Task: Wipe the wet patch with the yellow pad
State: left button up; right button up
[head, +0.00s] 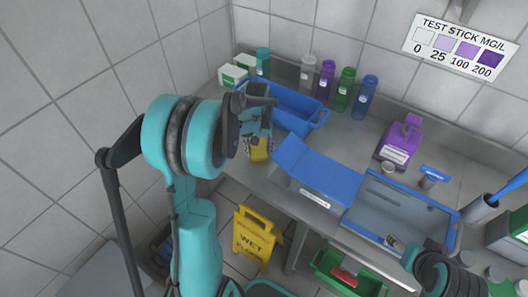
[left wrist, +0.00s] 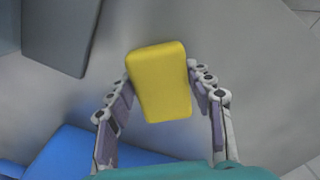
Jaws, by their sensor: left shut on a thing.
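The yellow pad (head: 260,152) is between the fingers of my left gripper (head: 258,143), near the left part of the grey bench top (head: 235,172). In the left wrist view the pad (left wrist: 160,85) is a rounded yellow block, and my left gripper (left wrist: 160,78) is shut on it from both sides. The grey bench surface lies behind it; I cannot tell whether the pad touches it. I cannot make out the wet patch in either view. My right gripper (head: 397,245) is at the front edge of the blue-rimmed basin; its finger opening is unclear.
A blue tray (head: 318,118) stands behind the left gripper, and a blue-lidded box (head: 330,196) to its right. The blue-rimmed basin (head: 455,222) is farther right. Several bottles line the back wall. A purple jug (head: 400,142) stands behind the basin. A yellow sign (head: 258,235) is on the floor.

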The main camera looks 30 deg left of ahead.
aim_at(239, 144)
pick_arm(q)
jog(key=shift+a+f, duration=0.1)
jog(key=shift+a, duration=0.9)
jog(key=shift+w+a, duration=0.2)
jog(key=shift+a, duration=1.6)
jog(key=shift+w+a, duration=0.15)
jog(key=shift+a, duration=1.65)
jog(key=shift+r, duration=0.2)
jog(key=shift+r+p, duration=2.15)
jog(key=shift+r, duration=0.8)
jog(key=shift+r, duration=0.1)
notch_tip(239, 144, up, 3)
jog(key=shift+f+p, duration=0.1)
jog(key=shift+p, duration=0.9)
